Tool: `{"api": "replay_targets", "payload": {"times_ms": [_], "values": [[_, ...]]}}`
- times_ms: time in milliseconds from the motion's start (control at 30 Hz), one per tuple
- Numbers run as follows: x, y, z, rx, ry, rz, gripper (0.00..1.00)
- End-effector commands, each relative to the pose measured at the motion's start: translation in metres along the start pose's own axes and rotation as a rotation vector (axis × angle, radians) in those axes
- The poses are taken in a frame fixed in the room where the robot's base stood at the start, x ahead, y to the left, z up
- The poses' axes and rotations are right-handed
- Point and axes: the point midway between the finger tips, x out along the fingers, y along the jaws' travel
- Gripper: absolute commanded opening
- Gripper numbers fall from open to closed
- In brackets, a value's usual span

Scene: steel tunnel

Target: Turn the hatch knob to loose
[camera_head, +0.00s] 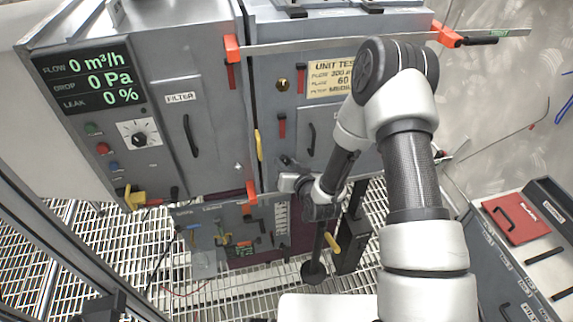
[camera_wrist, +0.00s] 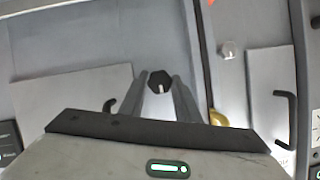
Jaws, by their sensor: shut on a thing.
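The hatch knob (camera_wrist: 159,82) is a dark, six-sided knob with a short pale mark on its face, set on a grey cabinet front. In the wrist view my gripper (camera_wrist: 161,88) has one finger on each side of it and is shut on it. In the head view my gripper (camera_head: 287,163) reaches the cabinet front low down, below the panel with a black handle (camera_head: 311,139). My wrist and fingers mostly hide the knob there. No loose or tight marking can be read beside it.
A yellow handle (camera_head: 258,145) sits just left of my gripper; it also shows in the wrist view (camera_wrist: 218,118). The FILTER door (camera_head: 187,130) and a display panel (camera_head: 90,75) are further left. An orange-ended bar (camera_head: 340,42) crosses above. A bench (camera_head: 520,245) stands at right.

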Motion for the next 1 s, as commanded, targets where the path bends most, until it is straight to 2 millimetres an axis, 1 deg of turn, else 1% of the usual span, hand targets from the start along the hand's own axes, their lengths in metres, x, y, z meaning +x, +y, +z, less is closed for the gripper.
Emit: {"api": "replay_targets", "payload": {"times_ms": [267, 1000], "values": [[0.0019, -0.0017, 0.0034, -0.13, 0.001, 0.05, 0.07], [0.0028, -0.006, 0.0065, -0.766, 0.002, 0.313, 0.07]]}}
